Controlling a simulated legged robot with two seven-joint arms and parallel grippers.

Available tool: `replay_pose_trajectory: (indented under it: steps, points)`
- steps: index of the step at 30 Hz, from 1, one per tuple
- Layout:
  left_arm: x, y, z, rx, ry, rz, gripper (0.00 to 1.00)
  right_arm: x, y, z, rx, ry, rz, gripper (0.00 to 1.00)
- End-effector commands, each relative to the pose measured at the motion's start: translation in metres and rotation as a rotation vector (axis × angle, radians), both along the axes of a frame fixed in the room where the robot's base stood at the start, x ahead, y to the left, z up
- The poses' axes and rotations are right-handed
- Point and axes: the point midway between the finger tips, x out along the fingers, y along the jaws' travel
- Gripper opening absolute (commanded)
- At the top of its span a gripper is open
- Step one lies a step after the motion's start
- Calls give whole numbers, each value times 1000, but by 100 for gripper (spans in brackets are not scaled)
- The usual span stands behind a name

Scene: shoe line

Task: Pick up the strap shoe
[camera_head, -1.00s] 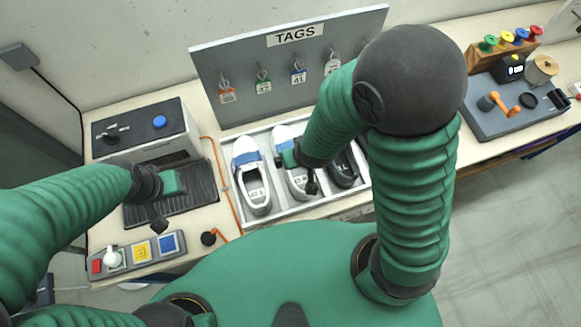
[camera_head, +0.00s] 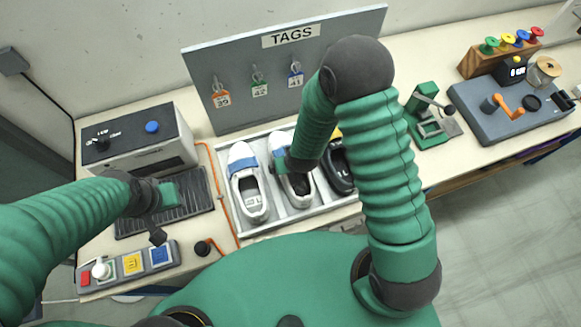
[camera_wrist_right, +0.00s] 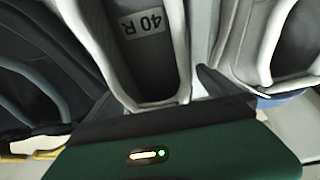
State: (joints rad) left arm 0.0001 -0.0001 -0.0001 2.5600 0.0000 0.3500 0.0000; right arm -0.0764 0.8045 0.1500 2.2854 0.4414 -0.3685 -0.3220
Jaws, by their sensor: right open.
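A white shoe with a blue strap (camera_head: 245,182) lies at the left of a light tray (camera_head: 312,212). A second white shoe with a blue band (camera_head: 297,186) lies in the middle, partly hidden by my right gripper (camera_head: 299,170). A black shoe with some yellow (camera_head: 340,172) lies on the right. The right wrist view shows a shoe's opening with a "40 R" label (camera_wrist_right: 142,22) close ahead of my open right gripper (camera_wrist_right: 165,105), whose jaws hold nothing visible. My left gripper (camera_head: 160,215) hangs over a dark mat, its jaw opening unclear.
A tag board (camera_head: 262,75) stands behind the tray. A grey machine (camera_head: 140,143) and a button panel (camera_head: 128,264) are at the left. A green press (camera_head: 430,120) and a grey fixture (camera_head: 510,105) with an orange crank are at the right.

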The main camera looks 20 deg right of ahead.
Motion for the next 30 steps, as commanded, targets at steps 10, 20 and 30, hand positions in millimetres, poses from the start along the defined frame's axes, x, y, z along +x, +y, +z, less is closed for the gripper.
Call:
replay_pose_trajectory:
  steps: [10,20,30]
  points:
    - [0,0,0,0,0,0,36,0,0,1,-1,-1,-1,75]
    - [0,0,0,0,0,0,36,0,0,1,-1,-1,-1,32]
    - [0,0,0,0,0,0,36,1,0,9,-2,-6,-1,25]
